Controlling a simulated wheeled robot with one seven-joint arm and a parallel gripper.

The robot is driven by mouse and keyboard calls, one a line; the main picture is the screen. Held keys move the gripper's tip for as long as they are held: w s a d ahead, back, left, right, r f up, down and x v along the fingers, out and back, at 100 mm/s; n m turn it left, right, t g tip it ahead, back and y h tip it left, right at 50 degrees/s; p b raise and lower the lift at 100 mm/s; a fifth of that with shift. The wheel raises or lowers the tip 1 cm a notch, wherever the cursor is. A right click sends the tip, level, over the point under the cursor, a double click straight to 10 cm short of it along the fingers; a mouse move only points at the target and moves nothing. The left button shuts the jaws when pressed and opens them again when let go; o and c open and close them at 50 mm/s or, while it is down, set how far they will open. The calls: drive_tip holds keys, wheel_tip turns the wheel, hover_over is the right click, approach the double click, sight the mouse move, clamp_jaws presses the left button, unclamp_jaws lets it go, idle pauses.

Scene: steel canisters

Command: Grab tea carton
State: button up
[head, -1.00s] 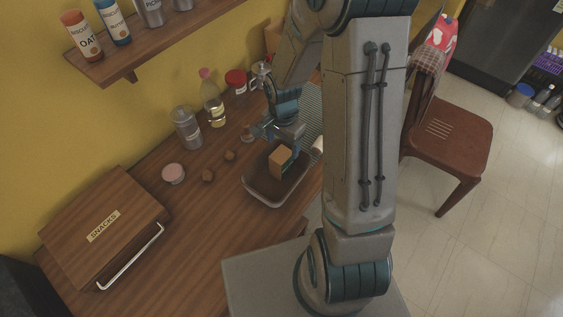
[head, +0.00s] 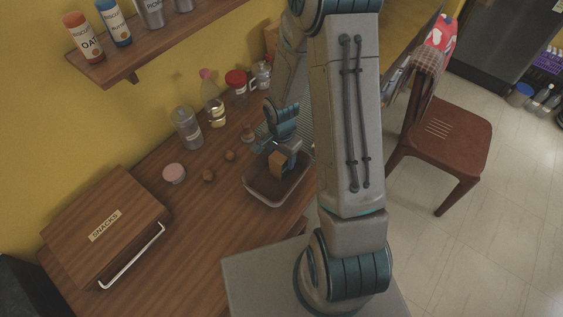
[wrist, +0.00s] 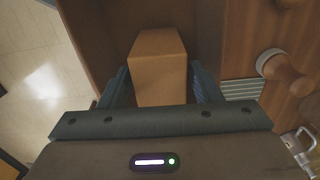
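The tea carton, a plain tan-brown box (head: 276,163), stands in a grey-rimmed tray (head: 262,196) on the wooden counter. In the wrist view the carton (wrist: 158,68) is upright in the middle, between my two fingers. My gripper (head: 284,156) reaches down over the tray and partly hides the carton in the head view. In the wrist view my gripper's fingers (wrist: 163,84) are apart, one on each side of the carton. A narrow gap seems to show on the right; contact on the left is unclear.
Behind the tray stand a clear jar (head: 187,128), a pink-capped bottle (head: 214,104) and a red-lidded jar (head: 237,82). Small brown items and a pink-topped tub (head: 173,173) lie left. A snacks box (head: 105,226) fills the left counter. A chair (head: 446,139) stands right.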

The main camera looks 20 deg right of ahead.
drive_tip(key=c, duration=0.6)
drive_tip(key=shift+c, duration=0.2)
drive_tip(key=shift+r, duration=0.15)
